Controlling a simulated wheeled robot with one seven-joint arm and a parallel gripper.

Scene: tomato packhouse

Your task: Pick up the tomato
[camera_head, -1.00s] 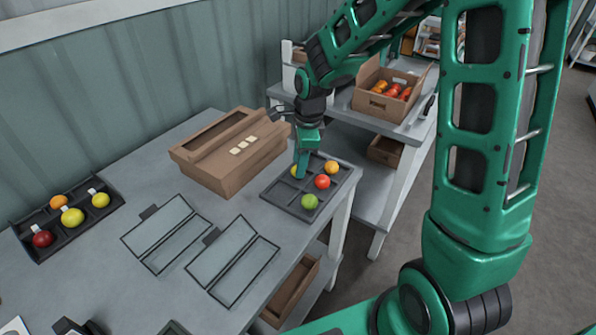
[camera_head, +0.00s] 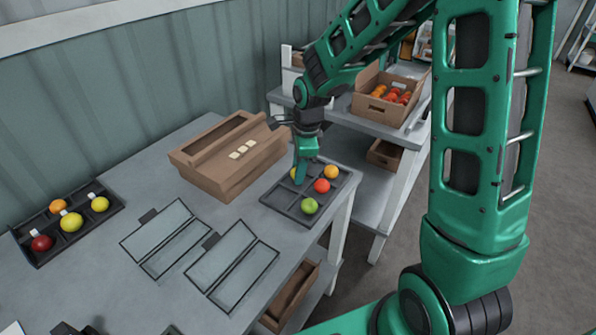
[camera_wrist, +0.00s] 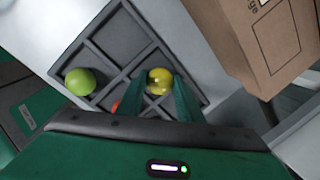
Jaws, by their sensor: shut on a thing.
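My gripper (camera_head: 300,178) reaches down into the dark compartment tray (camera_head: 283,205) at the right end of the table. It is shut on a yellow tomato (camera_head: 293,173), which is mostly hidden behind the fingers in the head view. In the wrist view the yellow tomato (camera_wrist: 159,76) sits between the two green fingers (camera_wrist: 158,92), within the tray. A red tomato (camera_head: 322,186), an orange tomato (camera_head: 331,172) and a green tomato (camera_head: 309,206) lie in other compartments. The red one is mostly hidden by a finger in the wrist view.
A cardboard box (camera_head: 215,180) stands close to the left of the tray. Two lidded flat trays (camera_head: 232,265) lie in front. Another dark tray (camera_head: 75,238) with several tomatoes is at far left. A cardboard crate of tomatoes (camera_head: 380,106) stands on the rear shelf.

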